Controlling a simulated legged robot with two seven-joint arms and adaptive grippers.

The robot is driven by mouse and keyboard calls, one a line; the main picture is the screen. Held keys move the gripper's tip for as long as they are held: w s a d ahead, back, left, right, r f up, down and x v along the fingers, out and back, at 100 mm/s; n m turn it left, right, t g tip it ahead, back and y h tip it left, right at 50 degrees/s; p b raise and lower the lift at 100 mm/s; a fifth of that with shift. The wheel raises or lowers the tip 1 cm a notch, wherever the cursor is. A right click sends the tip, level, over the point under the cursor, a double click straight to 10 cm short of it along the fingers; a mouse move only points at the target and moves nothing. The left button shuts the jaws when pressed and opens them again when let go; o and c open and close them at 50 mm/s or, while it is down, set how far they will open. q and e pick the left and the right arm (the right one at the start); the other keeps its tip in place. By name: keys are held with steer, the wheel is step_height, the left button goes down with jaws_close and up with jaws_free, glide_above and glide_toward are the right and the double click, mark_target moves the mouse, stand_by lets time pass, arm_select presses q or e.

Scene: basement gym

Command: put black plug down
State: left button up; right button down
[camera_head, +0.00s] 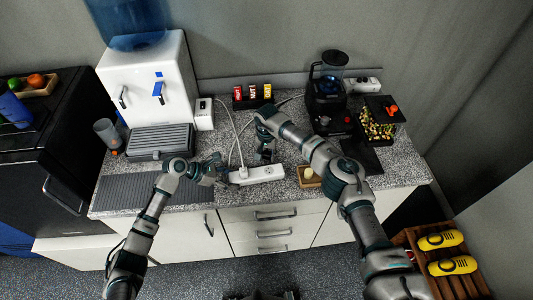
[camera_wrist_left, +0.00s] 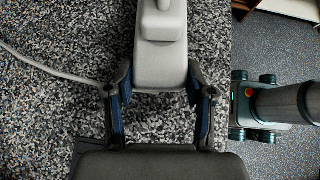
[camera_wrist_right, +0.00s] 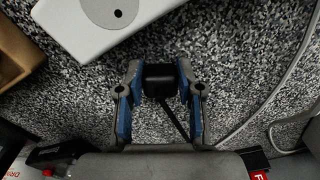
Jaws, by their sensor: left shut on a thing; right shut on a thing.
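The black plug (camera_wrist_right: 165,82) sits between the fingertips of my right gripper (camera_wrist_right: 158,68), which is shut on it; its black cord runs back between the fingers. In the head view the right gripper (camera_head: 266,149) points down behind the white power strip (camera_head: 262,174), over the counter. Whether the plug touches the counter is unclear. My left gripper (camera_head: 220,171) is shut on the left end of the power strip, which also shows between its fingers in the left wrist view (camera_wrist_left: 160,66). A white plug (camera_wrist_left: 160,18) stands in that end of the strip.
The speckled counter (camera_head: 218,143) has bare room around the strip. A small wooden box (camera_head: 308,176) stands right of the strip. Behind are a rack of colored packs (camera_head: 253,96) and a black grinder (camera_head: 327,92). A water dispenser (camera_head: 150,85) and drip tray (camera_head: 160,141) are left. White cords cross the counter.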

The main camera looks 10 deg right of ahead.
mark_target(267, 154)
steer(key=c, duration=0.7)
jaws_free()
steer(key=shift+c, duration=0.2)
step_height(267, 154, up, 13)
arm_select(q)
steer(key=o, duration=1.4)
